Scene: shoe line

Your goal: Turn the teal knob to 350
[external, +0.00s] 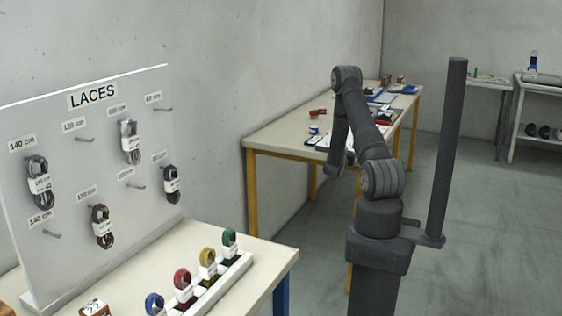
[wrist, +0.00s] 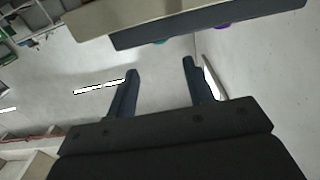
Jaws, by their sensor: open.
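In the wrist view my gripper (wrist: 160,67) is open, with two dark fingers apart and nothing between them. Beyond the fingertips is a dark-sided slab or panel (wrist: 210,25). A small teal bit (wrist: 159,41), possibly the teal knob, peeks out at its lower edge. A purple bit (wrist: 222,26) shows further right. The teal bit is a little beyond the fingertips, apart from them. Any dial or scale is hidden, so its setting cannot be read. In the external view my arm reaches over the long table (external: 283,134); my fingers cannot be made out there.
The long table carries several small items, blue trays (external: 380,97) and a red item (external: 317,112). A lace board (external: 85,180) and a rack of coloured lace rolls (external: 215,285) stand at the front left. A shelf (external: 540,87) stands at the far right. The floor between is clear.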

